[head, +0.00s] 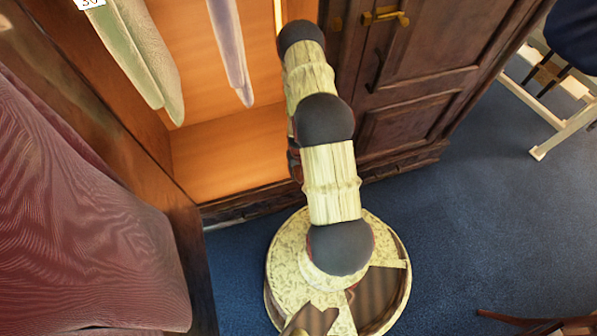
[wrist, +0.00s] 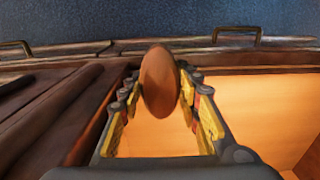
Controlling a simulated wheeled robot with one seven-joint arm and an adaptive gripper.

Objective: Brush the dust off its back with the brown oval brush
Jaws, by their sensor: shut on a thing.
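The brown oval brush (wrist: 160,82) shows in the wrist view, upright between the fingertips of my gripper (wrist: 160,98). My gripper is shut on it, with its yellow-padded fingers on either side. In the head view my gripper and the brush are hidden behind my arm, which reaches away toward the wardrobe. No dusty back that I can identify shows in either view.
A dark wooden wardrobe (head: 415,70) stands ahead, with an open lit interior and hanging garments (head: 140,60). Dark red cloth (head: 80,220) fills the left. A pale wooden stand (head: 560,130) is at upper right, near a dark blue object (head: 575,35).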

